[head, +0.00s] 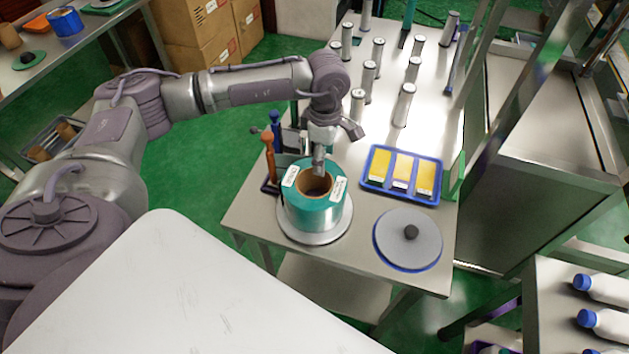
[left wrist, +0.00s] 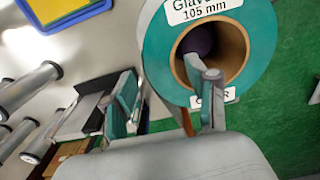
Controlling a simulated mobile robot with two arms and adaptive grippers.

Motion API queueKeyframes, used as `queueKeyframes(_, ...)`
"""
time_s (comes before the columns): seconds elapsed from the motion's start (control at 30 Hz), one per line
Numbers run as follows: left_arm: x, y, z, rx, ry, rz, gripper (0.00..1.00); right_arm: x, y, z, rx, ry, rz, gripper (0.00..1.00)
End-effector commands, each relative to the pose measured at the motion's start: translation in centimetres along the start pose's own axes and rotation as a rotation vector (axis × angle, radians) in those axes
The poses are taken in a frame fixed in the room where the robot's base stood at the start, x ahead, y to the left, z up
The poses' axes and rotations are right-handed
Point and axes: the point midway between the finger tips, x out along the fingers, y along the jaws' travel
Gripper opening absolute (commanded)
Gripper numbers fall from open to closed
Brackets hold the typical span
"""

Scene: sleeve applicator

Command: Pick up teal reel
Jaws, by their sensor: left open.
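The teal reel (head: 313,207) stands upright on a round grey plate (head: 335,236) near the front left of the steel table. It has a brown cardboard core and white labels. My left gripper (head: 318,166) is open above the reel, pointing down. In the left wrist view the reel (left wrist: 262,30) is at the upper right. There one finger of the gripper (left wrist: 164,85) overlaps the core opening and the other is outside the reel's rim. I cannot tell how deep the first finger is or whether either touches. My right gripper is not in view.
A blue tray with yellow pieces (head: 364,181) lies right of the reel, and a grey disc with a dark knob (head: 400,250) is at the front right. A rack with orange and blue-handled tools (head: 270,160) is close behind left. Several metal cylinders (head: 404,105) stand behind.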

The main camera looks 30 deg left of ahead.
Motion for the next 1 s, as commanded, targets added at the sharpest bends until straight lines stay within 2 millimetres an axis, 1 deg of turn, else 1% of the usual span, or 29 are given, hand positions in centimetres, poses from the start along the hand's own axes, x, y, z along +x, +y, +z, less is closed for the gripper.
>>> queueKeyframes(0.17,1.2,-0.1,-0.2,-0.001,0.001,-0.005,0.58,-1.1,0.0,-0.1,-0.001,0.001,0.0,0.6)
queueKeyframes(0.3,3.3,-0.3,-0.4,0.001,0.001,-0.005,0.58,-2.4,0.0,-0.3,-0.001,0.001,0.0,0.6)
queueKeyframes(0.4,4.7,-0.2,-0.3,0.0,-0.001,-0.003,0.58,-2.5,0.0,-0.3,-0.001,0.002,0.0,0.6)
queueKeyframes(0.5,5.4,-0.2,-0.4,0.0,0.0,-0.002,0.58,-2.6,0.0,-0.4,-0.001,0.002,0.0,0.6)
queueKeyframes(0.7,5.6,-0.1,-0.3,0.0,-0.001,-0.001,0.58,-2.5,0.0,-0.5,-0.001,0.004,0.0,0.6)
queueKeyframes(0.73,5.6,-0.1,-0.3,0.0,-0.001,-0.001,0.57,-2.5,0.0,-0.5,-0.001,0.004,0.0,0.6)
queueKeyframes(0.77,5.5,-0.1,-0.3,0.0,-0.001,-0.001,0.52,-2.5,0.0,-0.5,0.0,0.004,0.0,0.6)
queueKeyframes(1.0,5.5,-0.1,-0.3,0.0,-0.001,-0.001,0.12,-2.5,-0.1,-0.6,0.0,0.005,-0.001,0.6)
